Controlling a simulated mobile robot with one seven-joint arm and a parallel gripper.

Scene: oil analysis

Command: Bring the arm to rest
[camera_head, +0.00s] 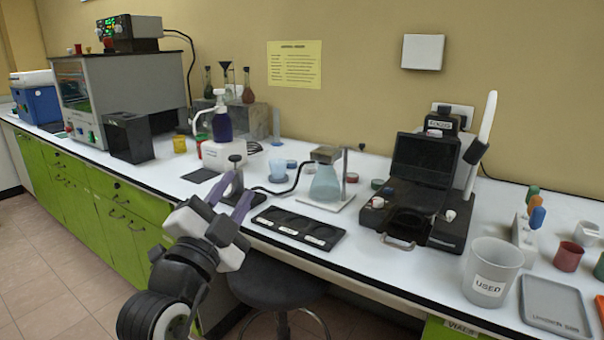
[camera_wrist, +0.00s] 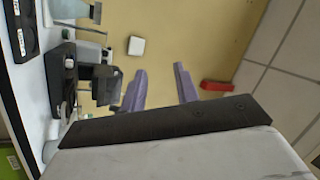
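My gripper (camera_head: 231,196) is in front of the bench edge, left of the black tray, in the head view. Its two purple fingers stand apart with nothing visible between them. In the wrist view my gripper (camera_wrist: 160,90) also shows both purple fingers spread, with only the yellow wall behind the gap. My arm reaches up from the lower part of the head view, its dark and white links bent.
The white bench (camera_head: 375,248) carries a black three-well tray (camera_head: 299,228), a flask (camera_head: 326,183) on a stand, a black instrument (camera_head: 420,180) and a "USED" beaker (camera_head: 491,272). A dark stool (camera_head: 277,283) stands below the bench edge. Floor (camera_head: 62,265) is clear at left.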

